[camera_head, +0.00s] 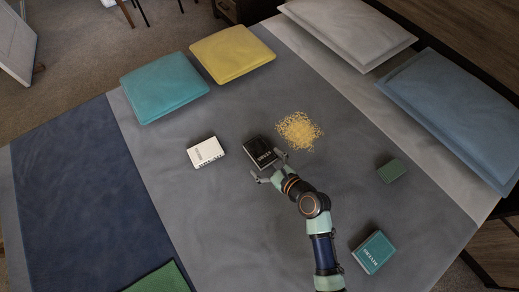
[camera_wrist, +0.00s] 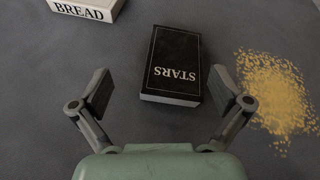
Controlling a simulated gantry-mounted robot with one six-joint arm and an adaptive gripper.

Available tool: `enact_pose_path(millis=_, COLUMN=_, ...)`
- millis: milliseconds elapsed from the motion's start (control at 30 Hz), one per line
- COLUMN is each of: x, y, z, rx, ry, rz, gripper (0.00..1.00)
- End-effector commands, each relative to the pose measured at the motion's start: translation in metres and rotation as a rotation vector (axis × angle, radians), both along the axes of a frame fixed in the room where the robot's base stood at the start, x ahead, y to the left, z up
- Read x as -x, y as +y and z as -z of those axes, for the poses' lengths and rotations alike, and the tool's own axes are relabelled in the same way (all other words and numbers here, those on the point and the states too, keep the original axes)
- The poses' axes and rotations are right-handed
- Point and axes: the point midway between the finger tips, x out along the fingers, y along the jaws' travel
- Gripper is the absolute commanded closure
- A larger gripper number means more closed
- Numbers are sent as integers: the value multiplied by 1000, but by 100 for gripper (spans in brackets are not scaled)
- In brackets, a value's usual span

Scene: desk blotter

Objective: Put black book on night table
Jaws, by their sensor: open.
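The black book (camera_head: 261,152) lies flat on the grey bed cover, near the middle of the head view. In the wrist view the black book (camera_wrist: 173,66) shows the word "STARS" upside down. My gripper (camera_head: 267,167) is at the near end of the book. In the wrist view my gripper (camera_wrist: 160,90) is open, with one finger to each side of the book's near end, and nothing is held. A dark piece of furniture (camera_head: 227,10) stands at the top edge of the head view; I cannot tell whether it is the night table.
A white book (camera_head: 206,152) lies left of the black one. A yellow heap (camera_head: 299,131) lies close on its right. A green box (camera_head: 391,170) and a teal book (camera_head: 373,252) lie farther right. Teal (camera_head: 164,86) and yellow (camera_head: 232,54) cushions lie at the bed's far edge.

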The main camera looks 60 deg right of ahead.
Motion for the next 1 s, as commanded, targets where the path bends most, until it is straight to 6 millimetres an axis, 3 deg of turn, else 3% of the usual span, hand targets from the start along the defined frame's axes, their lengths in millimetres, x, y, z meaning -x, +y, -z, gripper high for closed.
enact_pose_path(millis=100, x=20, y=-13, z=14, rx=-131, ry=-75, rz=121, gripper=0)
enact_pose_path(millis=233, x=20, y=-16, z=16, rx=-146, ry=-86, rz=134, gripper=0)
enact_pose_path(millis=567, x=-5, y=-28, z=26, rx=-141, ry=-83, rz=128, gripper=0)
enact_pose_path(millis=800, x=-40, y=-46, z=37, rx=-139, ry=-83, rz=126, gripper=0)
enact_pose_path(millis=1000, x=-46, y=-50, z=37, rx=-141, ry=-82, rz=128, gripper=0)
